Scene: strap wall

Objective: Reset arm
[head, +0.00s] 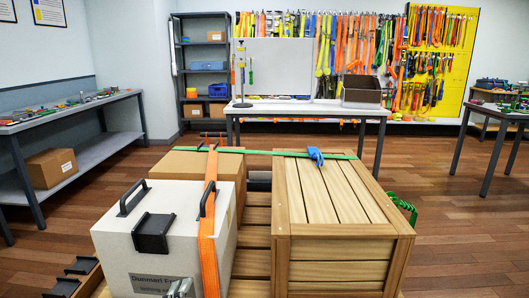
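Neither of my grippers can be made out in the head view. A small metallic part (180,288) shows at the bottom edge in front of the white case (150,235); it is cut off, and I cannot tell what it is. An orange strap (209,225) runs over the white case and the cardboard box (190,163) behind it. A green strap (250,152) runs across the back of the load. A blue piece (315,156) sits on it above the wooden crate (335,192).
The load stands on a wooden pallet (252,265). Green webbing (402,208) hangs at the crate's right side. A white table (300,107) with a brown bin (362,90) stands behind. Benches stand left (65,115) and right (495,110).

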